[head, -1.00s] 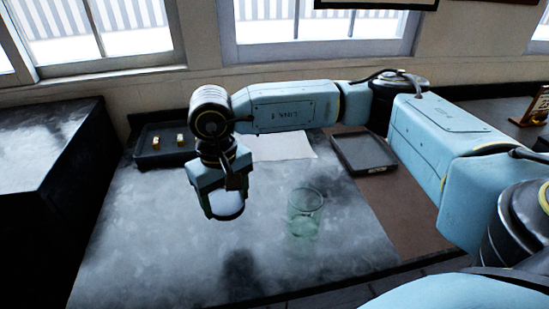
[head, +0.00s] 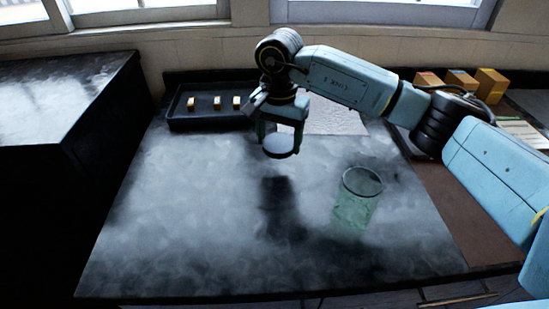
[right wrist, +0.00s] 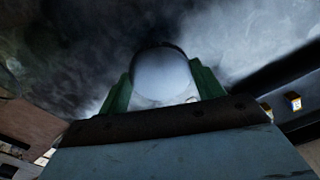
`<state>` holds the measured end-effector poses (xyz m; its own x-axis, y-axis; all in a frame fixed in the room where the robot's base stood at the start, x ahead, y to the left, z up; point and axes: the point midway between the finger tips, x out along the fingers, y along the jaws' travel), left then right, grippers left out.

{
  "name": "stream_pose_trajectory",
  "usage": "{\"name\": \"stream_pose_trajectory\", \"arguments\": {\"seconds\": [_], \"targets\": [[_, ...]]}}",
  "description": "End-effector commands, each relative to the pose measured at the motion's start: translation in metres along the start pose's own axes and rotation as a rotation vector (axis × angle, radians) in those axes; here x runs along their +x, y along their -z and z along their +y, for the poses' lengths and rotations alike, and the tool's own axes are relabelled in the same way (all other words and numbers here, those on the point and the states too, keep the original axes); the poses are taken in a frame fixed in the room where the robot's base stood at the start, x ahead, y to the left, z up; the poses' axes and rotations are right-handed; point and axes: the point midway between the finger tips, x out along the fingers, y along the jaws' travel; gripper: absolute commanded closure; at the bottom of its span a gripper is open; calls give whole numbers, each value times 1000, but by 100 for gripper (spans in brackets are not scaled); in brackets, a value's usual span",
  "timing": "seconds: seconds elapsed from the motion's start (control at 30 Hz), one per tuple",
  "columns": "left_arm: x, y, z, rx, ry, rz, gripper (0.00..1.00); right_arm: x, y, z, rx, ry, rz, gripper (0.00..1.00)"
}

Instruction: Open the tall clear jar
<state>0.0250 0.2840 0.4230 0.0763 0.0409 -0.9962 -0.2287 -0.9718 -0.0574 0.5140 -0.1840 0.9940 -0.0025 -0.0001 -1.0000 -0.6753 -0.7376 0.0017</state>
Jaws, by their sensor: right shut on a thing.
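The tall clear jar (head: 357,199), a greenish glass cylinder, stands upright on the grey table with its top open. My right gripper (head: 280,136) is left of the jar and farther back, raised above the table. It is shut on a round whitish lid (head: 281,146), which hangs below the fingers, apart from the jar. In the right wrist view the lid (right wrist: 163,76) sits between two green fingers. My left gripper is not in view.
A dark tray (head: 180,123) with several small yellowish blocks stands at the back left. A pale sheet (head: 338,121) lies behind the gripper. Orange boxes (head: 461,80) stand at the back right. The front left of the grey table (head: 170,230) is clear.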

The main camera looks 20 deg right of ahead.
Motion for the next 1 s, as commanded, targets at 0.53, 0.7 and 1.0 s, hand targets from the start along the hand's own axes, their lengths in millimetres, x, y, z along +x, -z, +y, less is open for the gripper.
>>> {"name": "stream_pose_trajectory", "arguments": {"seconds": [0.53,0.7,1.0], "targets": [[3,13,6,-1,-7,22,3,61,0,0,-5,1,0,61],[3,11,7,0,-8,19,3,61,0,0,-6,2,2,61],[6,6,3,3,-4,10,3,64,0,0,-5,2,2,22]]}}
